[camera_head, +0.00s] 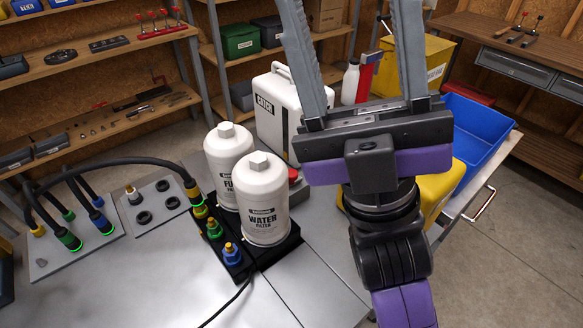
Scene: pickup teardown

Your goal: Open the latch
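A white case (268,115) with a top handle stands behind the filters, with a small dark label that seems to read "CATCH". A dark vertical strip (285,128) shows on its front; I cannot tell whether this is the latch. My gripper (346,22) is raised at the upper right, nearer the camera, with its two grey fingers wide apart and nothing visible between them. The fingertips run out of the top of the picture. The left finger and the gripper body hide the case's right side.
Two white filter canisters (264,205) stand on a black base in front of the case. Hoses with coloured connectors (68,238) lie on the left. A blue bin (480,125) and yellow containers (426,60) are at the right. The front of the grey table (300,290) is mostly clear.

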